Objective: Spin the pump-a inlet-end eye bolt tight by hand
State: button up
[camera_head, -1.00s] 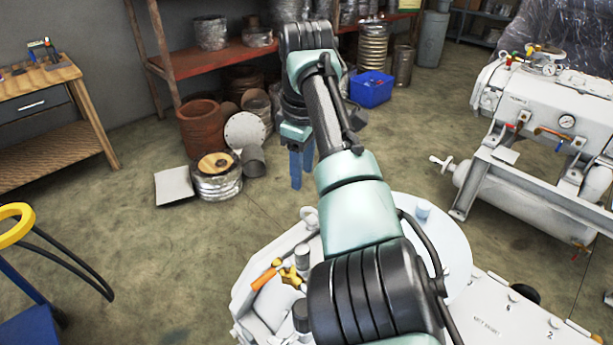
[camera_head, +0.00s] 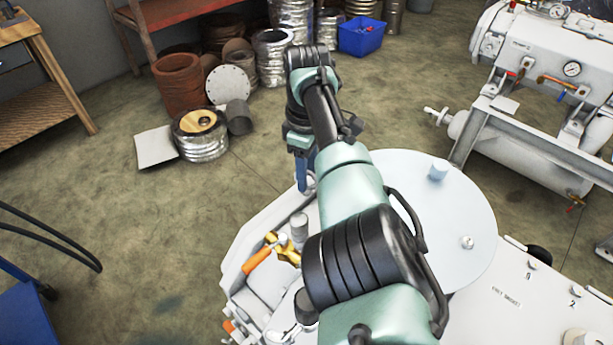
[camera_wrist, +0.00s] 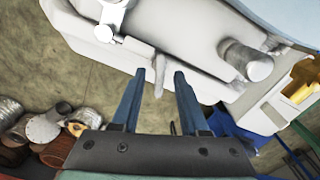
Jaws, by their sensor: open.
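The pump (camera_head: 262,225) is a pale grey body below my arm, with a large round light disc on its top. A small grey upright part, apparently the eye bolt (camera_wrist: 159,76), stands at the pump's edge in the wrist view. In the head view a small grey shape beside my fingers (camera_head: 309,181) seems to be the same part, largely hidden by them. My gripper (camera_wrist: 159,73) is open, its two blue fingertips on either side of that part, with gaps visible. My gripper also shows in the head view (camera_head: 302,186).
A grey cylindrical post (camera_wrist: 250,63) and yellow brass fitting (camera_head: 284,248) with an orange handle (camera_head: 257,260) stand on the pump nearby. Another white machine (camera_head: 545,100) stands at right. Pots, a metal drum (camera_head: 201,135) and a blue bin (camera_head: 361,37) are at the back.

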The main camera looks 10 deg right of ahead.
jog(key=shift+f, duration=0.95)
grip_shut()
